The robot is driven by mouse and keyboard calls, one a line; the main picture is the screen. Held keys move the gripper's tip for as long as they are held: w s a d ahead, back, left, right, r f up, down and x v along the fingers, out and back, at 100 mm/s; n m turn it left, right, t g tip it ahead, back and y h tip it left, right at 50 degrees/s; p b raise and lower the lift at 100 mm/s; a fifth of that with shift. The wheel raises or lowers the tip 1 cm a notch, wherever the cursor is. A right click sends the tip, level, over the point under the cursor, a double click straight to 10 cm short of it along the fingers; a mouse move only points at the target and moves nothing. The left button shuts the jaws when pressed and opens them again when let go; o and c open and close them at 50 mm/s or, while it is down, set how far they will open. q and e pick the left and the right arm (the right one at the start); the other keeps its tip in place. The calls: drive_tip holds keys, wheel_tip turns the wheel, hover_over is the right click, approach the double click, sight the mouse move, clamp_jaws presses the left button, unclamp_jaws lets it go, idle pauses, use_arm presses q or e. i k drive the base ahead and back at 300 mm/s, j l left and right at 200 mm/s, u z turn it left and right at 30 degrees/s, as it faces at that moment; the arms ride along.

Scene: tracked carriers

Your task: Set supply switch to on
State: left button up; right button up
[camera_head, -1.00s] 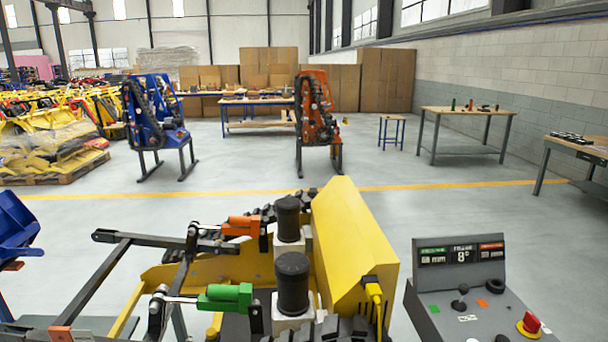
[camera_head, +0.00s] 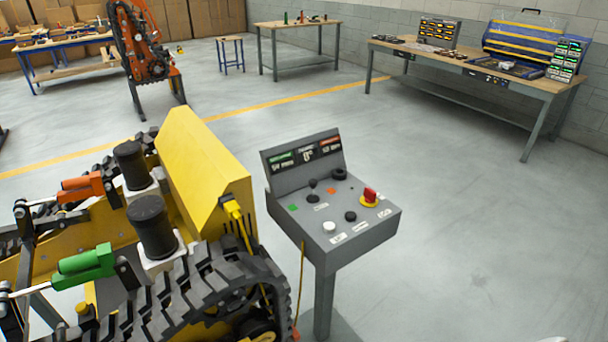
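A grey control console (camera_head: 365,236) stands on a post right of the middle. Its sloped top has black knobs (camera_head: 350,216), small joysticks (camera_head: 312,190), a white button (camera_head: 329,226), and a red knob (camera_head: 370,195) on a yellow base. The labels are too small to read, so I cannot tell which control, if any, is the supply switch. Neither of my grippers is in view.
A yellow tracked carrier (camera_head: 205,165) stands close left of the console, with a yellow cable (camera_head: 236,212). A workbench (camera_head: 548,86) with electronic units (camera_head: 566,60) stands at the back right. The floor (camera_head: 470,240) right of the console is clear.

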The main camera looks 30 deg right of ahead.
sight(370, 195)
drive_tip(key=z, duration=1.1)
